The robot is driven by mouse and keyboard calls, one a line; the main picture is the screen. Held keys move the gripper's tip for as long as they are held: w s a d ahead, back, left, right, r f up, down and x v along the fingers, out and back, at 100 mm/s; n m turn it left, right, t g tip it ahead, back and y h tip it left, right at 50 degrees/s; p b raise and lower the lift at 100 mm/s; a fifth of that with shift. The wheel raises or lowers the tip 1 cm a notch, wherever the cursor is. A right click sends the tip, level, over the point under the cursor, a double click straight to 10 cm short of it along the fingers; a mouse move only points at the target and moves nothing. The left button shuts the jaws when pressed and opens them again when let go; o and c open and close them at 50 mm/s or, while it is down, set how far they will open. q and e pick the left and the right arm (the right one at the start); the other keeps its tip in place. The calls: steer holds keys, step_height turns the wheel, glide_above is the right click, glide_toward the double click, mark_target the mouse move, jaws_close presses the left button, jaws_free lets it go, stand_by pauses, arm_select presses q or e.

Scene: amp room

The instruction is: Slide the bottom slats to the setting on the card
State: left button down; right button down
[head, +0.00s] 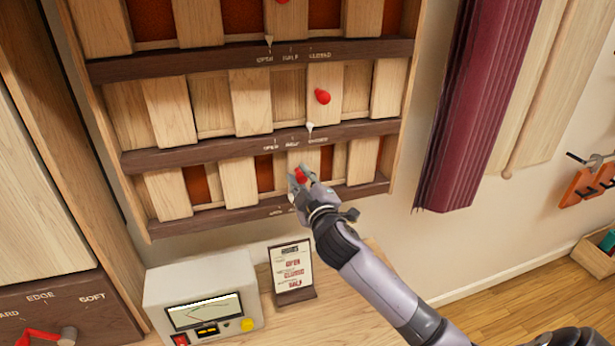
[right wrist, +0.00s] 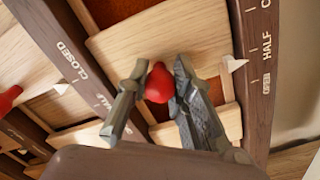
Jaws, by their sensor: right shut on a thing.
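The bottom slats (head: 238,184) are pale wood, with dark red gaps between them. Their red knob (head: 300,174) sits between the fingers of my right gripper (head: 303,180), which is shut on it. The right wrist view shows the knob (right wrist: 159,84) between both fingertips (right wrist: 161,72). There, the white pointer (right wrist: 234,64) of this row lies between the HALF and OPEN labels. The card (head: 292,272) stands below in a dark holder; its small red words seem to read OPEN, CLOSED and HALF, top to bottom. My left gripper is not in view.
The middle slats (head: 242,100) have their pointer (head: 309,126) near CLOSED. The top row's pointer (head: 268,40) is near OPEN. A meter box (head: 203,287) stands left of the card. A maroon curtain (head: 478,100) hangs to the right.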

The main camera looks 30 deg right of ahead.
steer(key=c, duration=1.8)
jaws_free()
steer(key=shift+d, duration=0.25)
steer(key=shift+c, duration=0.2)
steer(key=shift+o, duration=1.3)
steer(key=shift+s+d, duration=0.15)
steer(key=shift+d, duration=0.1)
steer(key=shift+o, duration=0.9)
steer(key=shift+a, duration=0.15)
steer(key=v, duration=1.2)
steer(key=shift+a, duration=0.1)
